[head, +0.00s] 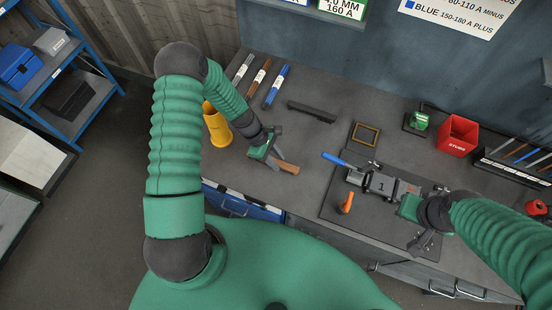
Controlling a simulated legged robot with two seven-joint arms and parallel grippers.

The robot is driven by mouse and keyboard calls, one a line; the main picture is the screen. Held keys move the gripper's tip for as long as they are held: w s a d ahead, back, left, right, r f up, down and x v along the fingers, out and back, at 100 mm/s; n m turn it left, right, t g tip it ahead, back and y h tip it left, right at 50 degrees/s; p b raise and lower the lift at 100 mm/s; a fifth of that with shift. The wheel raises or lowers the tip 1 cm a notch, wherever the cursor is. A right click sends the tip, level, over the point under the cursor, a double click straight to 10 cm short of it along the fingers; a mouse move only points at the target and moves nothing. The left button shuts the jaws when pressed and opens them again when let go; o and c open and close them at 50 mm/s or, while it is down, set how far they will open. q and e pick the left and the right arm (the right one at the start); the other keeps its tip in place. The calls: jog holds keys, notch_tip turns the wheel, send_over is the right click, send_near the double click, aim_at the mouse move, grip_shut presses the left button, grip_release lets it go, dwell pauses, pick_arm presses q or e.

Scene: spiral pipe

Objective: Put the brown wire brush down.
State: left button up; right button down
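The brown wire brush (288,168) is at my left gripper (275,157), over the front left part of the workbench. Its brown handle sticks out to the right from beside the fingers. The gripper appears shut on it; the rest of the brush is hidden by the gripper. I cannot tell whether the brush touches the bench top. My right gripper (423,240) is at the right end of the grey vise unit (381,184), and its finger opening is not clear.
A yellow cup-like holder (217,128) stands left of my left gripper. Grey, brown and blue marked rods (259,79) lie behind it. A black bar (312,111), a wooden frame (366,134) and a red STUBS box (457,136) are farther right. Bench between brush and bar is clear.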

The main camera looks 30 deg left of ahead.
pick_arm(q)
jog(key=o, duration=0.3)
jog(key=shift+w+d, duration=0.1)
jog(key=shift+d, duration=0.05)
